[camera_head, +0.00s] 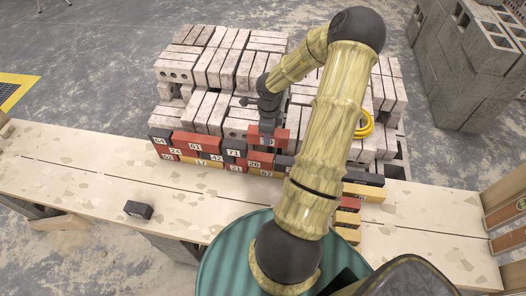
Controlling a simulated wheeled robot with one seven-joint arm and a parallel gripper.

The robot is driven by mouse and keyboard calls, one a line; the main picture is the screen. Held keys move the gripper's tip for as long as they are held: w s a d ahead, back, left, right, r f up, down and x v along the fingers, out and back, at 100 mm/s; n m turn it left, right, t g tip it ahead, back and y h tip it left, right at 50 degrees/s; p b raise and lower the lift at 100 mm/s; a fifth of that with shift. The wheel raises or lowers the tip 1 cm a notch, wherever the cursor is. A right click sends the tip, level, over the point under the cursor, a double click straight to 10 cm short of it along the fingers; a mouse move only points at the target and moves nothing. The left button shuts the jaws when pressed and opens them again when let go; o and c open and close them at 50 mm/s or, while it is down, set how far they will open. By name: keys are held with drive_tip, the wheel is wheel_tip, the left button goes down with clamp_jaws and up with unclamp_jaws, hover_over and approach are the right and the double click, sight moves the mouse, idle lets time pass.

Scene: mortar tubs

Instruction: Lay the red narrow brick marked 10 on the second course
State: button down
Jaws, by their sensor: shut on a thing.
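My gripper (267,126) is shut on a red brick (261,139) with a small white label too small to read surely. It holds the brick at the right part of a low wall of coloured bricks. Another red brick (261,159) sits just under it; I cannot tell whether the two touch. To the left, the wall shows a red brick marked 61 (188,138), a red one marked 24 (174,152) and a dark one marked 71 (233,147). My arm hides part of the wall's right side.
The wall stands on a pale plank bench (90,175). A lone dark brick (138,209) lies on the bench at left. Red and yellow bricks (347,220) lie right of my arm. Stacked pale blocks (205,70) stand close behind the wall. A yellow ring (366,124) rests there.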

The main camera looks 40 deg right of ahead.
idle(0.3)
wheel_tip(320, 180, down, 6)
drive_tip(key=shift+r+b, duration=0.2)
drive_tip(key=shift+b, duration=0.25)
drive_tip(key=shift+w+a+f, duration=0.1)
drive_tip(key=shift+f, duration=0.2)
drive_tip(key=shift+r, duration=0.1)
wheel_tip(320, 180, down, 3)
drive_tip(key=shift+f+b, duration=0.2)
drive_tip(key=shift+b, duration=0.1)
drive_tip(key=shift+s+d+f, duration=0.2)
drive_tip(key=shift+f, duration=0.05)
drive_tip(key=shift+a, duration=0.1)
